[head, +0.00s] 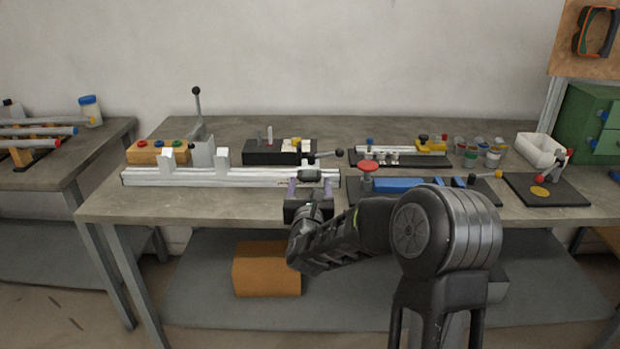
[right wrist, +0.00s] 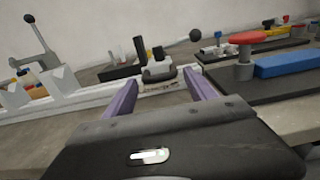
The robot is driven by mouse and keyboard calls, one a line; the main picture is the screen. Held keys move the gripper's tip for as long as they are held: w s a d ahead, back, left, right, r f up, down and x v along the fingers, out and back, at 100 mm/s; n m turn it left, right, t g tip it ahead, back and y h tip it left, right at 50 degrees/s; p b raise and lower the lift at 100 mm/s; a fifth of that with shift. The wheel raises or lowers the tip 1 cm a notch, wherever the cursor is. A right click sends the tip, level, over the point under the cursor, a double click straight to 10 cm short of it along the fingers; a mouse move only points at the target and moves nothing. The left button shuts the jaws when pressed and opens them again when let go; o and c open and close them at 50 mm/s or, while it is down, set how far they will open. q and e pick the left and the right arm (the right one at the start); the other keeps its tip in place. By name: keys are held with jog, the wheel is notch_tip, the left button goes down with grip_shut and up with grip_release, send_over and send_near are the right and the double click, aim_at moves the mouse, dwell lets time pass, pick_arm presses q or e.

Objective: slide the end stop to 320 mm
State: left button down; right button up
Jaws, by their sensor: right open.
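The end stop (head: 309,174) is a small dark and grey block on the long pale rail (head: 245,181), near the rail's right end. Its lever with a black ball knob (head: 340,153) points up to the right. The right wrist view also shows the end stop (right wrist: 158,70), just beyond and between the fingertips. My right gripper (head: 311,186) is open, its two purple fingers at the rail's front side. In the right wrist view the gap of the gripper (right wrist: 159,82) is empty. The scale marks are too small to read. My left gripper is not in view.
White V-blocks (head: 222,160) and a lever clamp (head: 201,150) stand at the rail's left. A black block with pins (head: 262,155) is behind the rail. A dark board with a red knob (head: 368,167) and blue bar (head: 398,184) lies close on the right.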

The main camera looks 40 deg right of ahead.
aim_at(310, 180)
jog(key=shift+x, duration=1.7)
jog(key=shift+c, duration=0.3)
jog(key=shift+d, duration=0.1)
grip_shut()
